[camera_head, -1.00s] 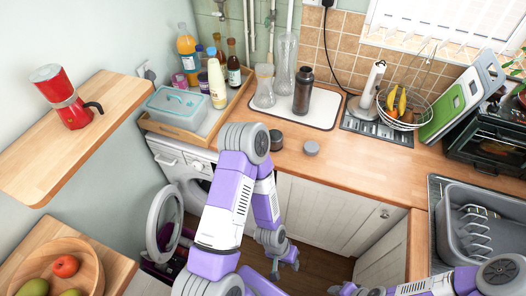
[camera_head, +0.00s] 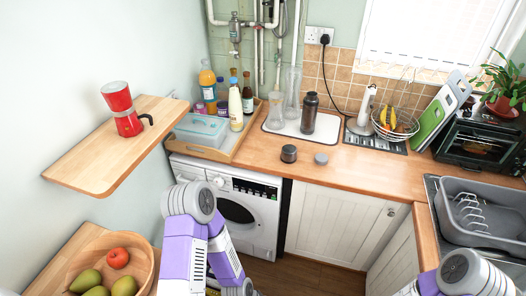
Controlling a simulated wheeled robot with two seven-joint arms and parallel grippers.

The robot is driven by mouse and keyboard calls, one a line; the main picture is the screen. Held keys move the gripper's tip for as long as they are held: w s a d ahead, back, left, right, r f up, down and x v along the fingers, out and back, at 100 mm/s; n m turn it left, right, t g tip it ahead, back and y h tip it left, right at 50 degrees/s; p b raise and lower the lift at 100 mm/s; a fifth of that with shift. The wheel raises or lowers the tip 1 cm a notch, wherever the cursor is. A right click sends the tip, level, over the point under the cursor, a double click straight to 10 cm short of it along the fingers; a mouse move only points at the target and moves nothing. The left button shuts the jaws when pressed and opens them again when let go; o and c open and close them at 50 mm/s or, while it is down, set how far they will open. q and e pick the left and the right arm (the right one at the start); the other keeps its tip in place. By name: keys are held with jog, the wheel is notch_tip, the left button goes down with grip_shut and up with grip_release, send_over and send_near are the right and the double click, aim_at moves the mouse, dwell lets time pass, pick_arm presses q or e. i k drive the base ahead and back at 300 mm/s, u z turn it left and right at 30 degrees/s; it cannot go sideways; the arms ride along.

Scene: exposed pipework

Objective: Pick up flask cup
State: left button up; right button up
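A small dark grey cup (camera_head: 288,153), which looks like the flask cup, stands on the wooden counter in front of the white tray. A flat grey lid (camera_head: 321,158) lies just to its right, apart from it. The dark flask (camera_head: 309,113) stands upright on the white tray behind them. My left arm rises at the bottom centre with its elbow in front of the washing machine, and its gripper is out of view. My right arm shows only at the bottom right corner, and its gripper is also out of view. Neither arm touches the cup.
The white tray (camera_head: 274,128) also holds glass vessels. Bottles and a blue-lidded box (camera_head: 202,128) stand in a wooden tray at left. A red moka pot (camera_head: 122,108) is on a wall shelf. A dish rack (camera_head: 468,212) is at right. The counter's front strip is clear right of the lid.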

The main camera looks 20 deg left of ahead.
aim_at(288, 152)
jog(key=u, duration=0.15)
jog(key=i, duration=1)
jog(key=z, duration=0.05)
